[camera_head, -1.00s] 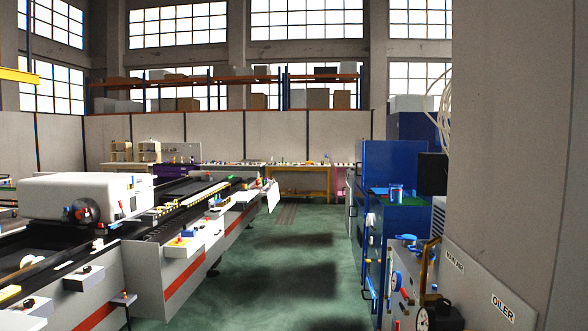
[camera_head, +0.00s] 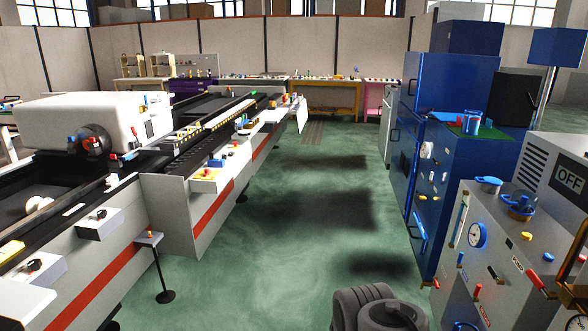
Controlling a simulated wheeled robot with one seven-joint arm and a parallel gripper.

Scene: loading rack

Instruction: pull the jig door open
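No door in the camera_head view can be made out for certain as the jig door. A tall blue cabinet (camera_head: 452,80) stands right of the aisle. In front of it is a lower blue cabinet (camera_head: 452,178) with knobs, a gauge and a curved blue handle (camera_head: 419,231) low on its aisle side. A grey cabinet (camera_head: 391,122) with a dark handle stands farther back. None of these shows a clear open gap. My gripper is not in view, so nothing shows whether it is open or shut.
A long machine bench (camera_head: 228,190) with a white headstock (camera_head: 85,120) runs along the left. A small stand (camera_head: 151,239) juts from it. A grey control machine (camera_head: 480,262) with levers stands near right. Workbenches (camera_head: 325,96) line the back.

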